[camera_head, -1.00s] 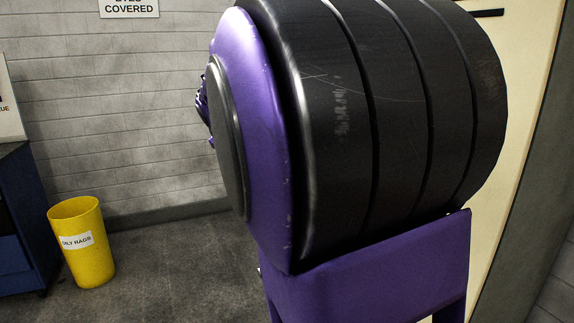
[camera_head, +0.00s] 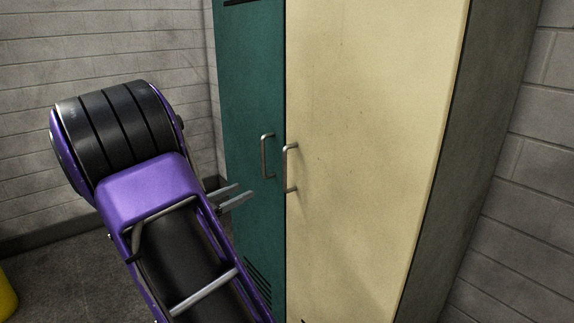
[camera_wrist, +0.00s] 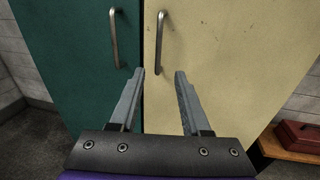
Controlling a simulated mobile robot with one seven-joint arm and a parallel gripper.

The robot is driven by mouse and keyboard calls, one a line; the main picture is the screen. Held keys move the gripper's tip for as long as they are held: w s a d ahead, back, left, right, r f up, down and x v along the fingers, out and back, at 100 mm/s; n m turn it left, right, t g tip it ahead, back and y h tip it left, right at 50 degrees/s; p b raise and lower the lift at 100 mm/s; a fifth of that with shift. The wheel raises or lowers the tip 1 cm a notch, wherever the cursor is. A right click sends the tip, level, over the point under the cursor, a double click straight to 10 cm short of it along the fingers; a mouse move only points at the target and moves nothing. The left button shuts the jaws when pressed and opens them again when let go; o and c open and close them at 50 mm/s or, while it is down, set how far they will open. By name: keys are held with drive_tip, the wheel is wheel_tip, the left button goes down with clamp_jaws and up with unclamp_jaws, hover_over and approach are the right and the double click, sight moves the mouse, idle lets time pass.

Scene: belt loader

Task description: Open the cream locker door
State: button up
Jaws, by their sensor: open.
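The cream locker door (camera_head: 370,130) is shut, beside a green door (camera_head: 248,90) on its left. Its grey bar handle (camera_head: 287,168) is upright near the door's left edge. In the wrist view the cream door (camera_wrist: 230,50) fills the upper right, with its handle (camera_wrist: 160,38) beyond the fingertips. My gripper (camera_head: 236,195) is open and empty, left of the handle and in front of the green door in the head view. In the wrist view my gripper's two fingers (camera_wrist: 160,72) are apart, pointing toward the cream handle, not around it.
The green door has a similar handle (camera_head: 266,156) close to the cream one. A grey block wall (camera_head: 525,190) stands to the right. A red box (camera_wrist: 299,135) lies on a wooden surface (camera_wrist: 285,152) at the lower right of the wrist view. A yellow bin (camera_head: 6,295) shows at lower left.

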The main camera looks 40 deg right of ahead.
drive_tip(key=d, duration=0.1)
hover_over(285, 188)
drive_tip(key=shift+w+d+b, duration=0.25)
drive_tip(key=shift+b, duration=0.1)
clamp_jaws()
idle(1.5)
